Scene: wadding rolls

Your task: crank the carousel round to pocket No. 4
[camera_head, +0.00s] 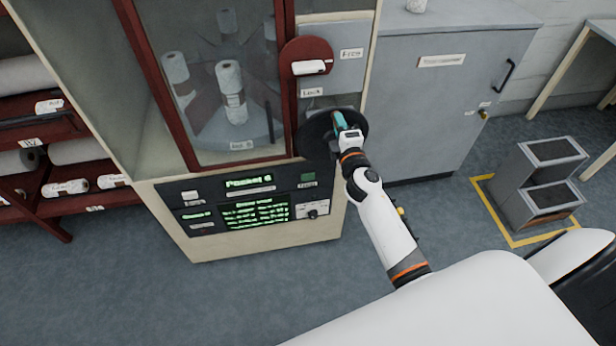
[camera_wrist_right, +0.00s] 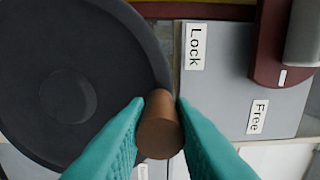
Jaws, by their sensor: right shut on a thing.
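The carousel (camera_head: 210,135) stands behind the glass of the red-framed door, with several white rolls upright on it. A small label (camera_head: 242,145) at its front edge is too blurred to read surely. The green display (camera_head: 248,181) below reads "Pocket" and a digit that looks like 6. The dark crank wheel (camera_head: 314,128) is at the cabinet's right side. My right gripper (camera_head: 340,122) is at the wheel; in the right wrist view its teal fingers (camera_wrist_right: 160,106) are shut on the brown crank knob (camera_wrist_right: 158,138) near the wheel's rim. My left gripper is not in view.
Above the wheel, a red lock lever (camera_head: 305,52) with a pale handle sits between the Free (camera_head: 351,54) and Lock (camera_head: 312,92) labels. A grey cabinet (camera_head: 440,100) stands to the right, a step stool (camera_head: 545,180) beyond it. Red shelves with rolls are at left.

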